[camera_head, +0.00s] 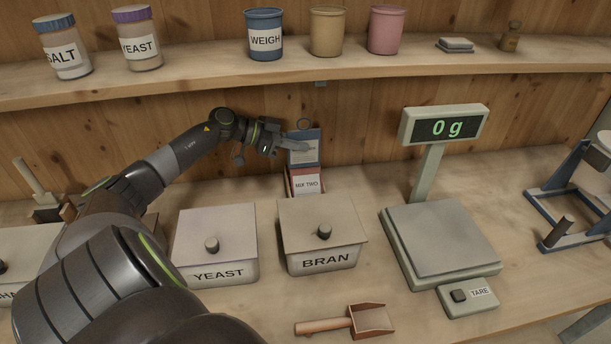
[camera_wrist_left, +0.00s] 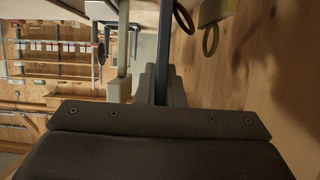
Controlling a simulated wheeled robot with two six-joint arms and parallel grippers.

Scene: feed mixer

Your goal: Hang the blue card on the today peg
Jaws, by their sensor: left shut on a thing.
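The blue card (camera_head: 304,158) has a white label and a ring at its top. It is upright above the card box (camera_head: 289,184) by the back wall. My left gripper (camera_head: 297,146) reaches it from the left and is shut on it. In the left wrist view the blue card (camera_wrist_left: 162,50) shows edge-on between the fingers (camera_wrist_left: 161,88). A red card (camera_head: 306,184) labelled MIX TWO stands in the box below. A small grey fitting (camera_head: 320,83) sits under the shelf edge above; I cannot tell whether it is the today peg. My right gripper is not in view.
A YEAST bin (camera_head: 216,245) and a BRAN bin (camera_head: 321,236) stand in front of the card box. A scale (camera_head: 440,240) reading 0 g stands to the right. The shelf (camera_head: 200,84) with jars and cups runs overhead. A scoop (camera_head: 370,320) lies in front.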

